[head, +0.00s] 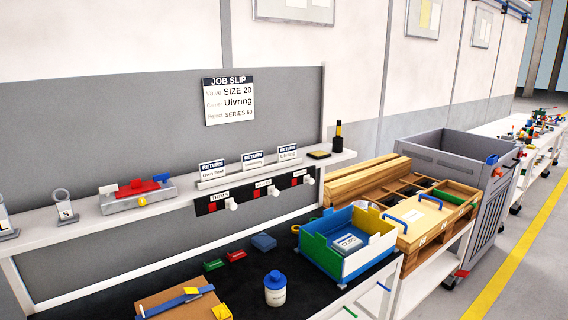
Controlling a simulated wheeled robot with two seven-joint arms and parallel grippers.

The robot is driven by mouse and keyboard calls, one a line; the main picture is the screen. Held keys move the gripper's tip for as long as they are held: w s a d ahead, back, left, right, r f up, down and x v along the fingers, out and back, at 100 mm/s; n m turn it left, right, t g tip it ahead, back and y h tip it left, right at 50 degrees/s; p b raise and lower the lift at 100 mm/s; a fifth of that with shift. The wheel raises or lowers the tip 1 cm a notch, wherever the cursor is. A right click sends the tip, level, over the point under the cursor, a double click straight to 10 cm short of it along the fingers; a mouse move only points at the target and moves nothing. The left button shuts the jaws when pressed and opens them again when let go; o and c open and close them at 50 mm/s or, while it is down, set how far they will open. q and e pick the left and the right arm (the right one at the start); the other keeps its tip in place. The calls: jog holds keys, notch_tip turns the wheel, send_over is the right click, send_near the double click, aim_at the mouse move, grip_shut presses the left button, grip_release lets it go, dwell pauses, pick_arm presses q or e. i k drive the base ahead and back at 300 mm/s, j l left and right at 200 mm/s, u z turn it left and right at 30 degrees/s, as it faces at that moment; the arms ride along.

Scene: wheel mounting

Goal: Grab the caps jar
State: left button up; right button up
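A small white jar (275,296) with a blue lid stands upright on the dark bench top near the bottom middle of the head view. Its label is too small to read, so I cannot tell whether it is the caps jar. A blue, white, yellow and green bin (325,258) stands to its right and holds a labelled pack (348,243) that seems to read "CLIPS". Neither of my grippers is in view.
A brown board (180,302) with a blue strap and yellow blocks lies left of the jar. Small green (214,265) and red (236,255) pieces and a blue block (263,242) lie behind it. A shelf (110,232) runs above the bench. A grey cart (450,165) stands at right.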

aim_at(273, 297)
jog(key=u, duration=0.3)
jog(key=i+l+u, duration=0.3)
jog(key=l+u, duration=0.15)
jog(key=l, duration=0.2)
jog(key=i+l+u, duration=0.2)
jog(key=l, duration=0.15)
jog(key=l+u, duration=0.25)
jog(key=l, duration=0.15)
